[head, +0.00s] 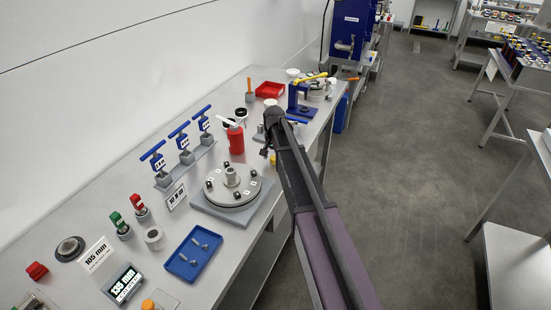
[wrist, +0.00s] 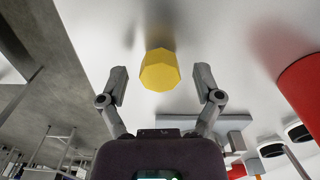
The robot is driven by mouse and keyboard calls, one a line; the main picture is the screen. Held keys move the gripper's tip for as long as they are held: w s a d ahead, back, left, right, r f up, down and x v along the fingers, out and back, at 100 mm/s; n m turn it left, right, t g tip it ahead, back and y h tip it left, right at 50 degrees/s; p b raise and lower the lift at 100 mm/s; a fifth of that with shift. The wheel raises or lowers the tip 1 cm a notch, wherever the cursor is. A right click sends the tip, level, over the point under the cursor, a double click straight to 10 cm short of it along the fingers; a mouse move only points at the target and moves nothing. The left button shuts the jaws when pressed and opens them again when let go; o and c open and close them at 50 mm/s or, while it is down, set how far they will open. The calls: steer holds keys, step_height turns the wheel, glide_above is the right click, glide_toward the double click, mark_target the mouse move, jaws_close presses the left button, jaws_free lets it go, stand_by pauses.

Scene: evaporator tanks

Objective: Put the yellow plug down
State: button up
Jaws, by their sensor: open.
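The yellow plug (wrist: 160,70) shows in the wrist view as a faceted yellow block against the pale bench top, with a soft shadow by it. My gripper (wrist: 161,76) is open, with one finger on each side of the plug and a visible gap to both. It does not hold the plug. In the head view a small yellow part of the plug (head: 273,160) shows beside my arm, near the bench's right edge. The rest is hidden by my arm. I cannot tell exactly how the plug's underside meets the bench.
A red bottle (head: 236,139) stands left of my gripper, also large in the wrist view (wrist: 304,95). A round flanged fixture (head: 233,187) lies nearer, with a blue tray (head: 194,253) in front. A blue press with a yellow lever (head: 302,98) stands beyond.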

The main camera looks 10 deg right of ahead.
mark_target(274, 158)
steer(key=shift+r, duration=0.15)
step_height(274, 158, up, 12)
steer(key=p, duration=1.2)
stand_by(0.8)
steer(key=s+n, duration=0.6)
steer(key=s, duration=2.3)
steer(key=shift+d, duration=0.25)
step_height(274, 158, down, 3)
steer(key=shift+r+b, duration=0.2)
steer(key=shift+b, duration=0.95)
